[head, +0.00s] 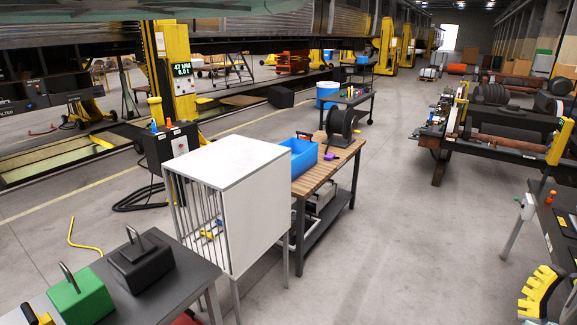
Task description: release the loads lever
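No lever that I can name for sure as the loads lever is in view. A dark control box (172,150) stands by the yellow lifting column (176,70) at left. The column carries a display (182,70) that seems to read 47 MM and 6.0 t. The levers are too small to tell their position.
A white barred cabinet (235,165) and a wooden-topped bench (325,160) with a blue bin (298,155) stand mid-scene. A dark table (165,285) holds green (80,297) and black (140,262) handled blocks. A black cable lies by the control box. The right-centre aisle is clear.

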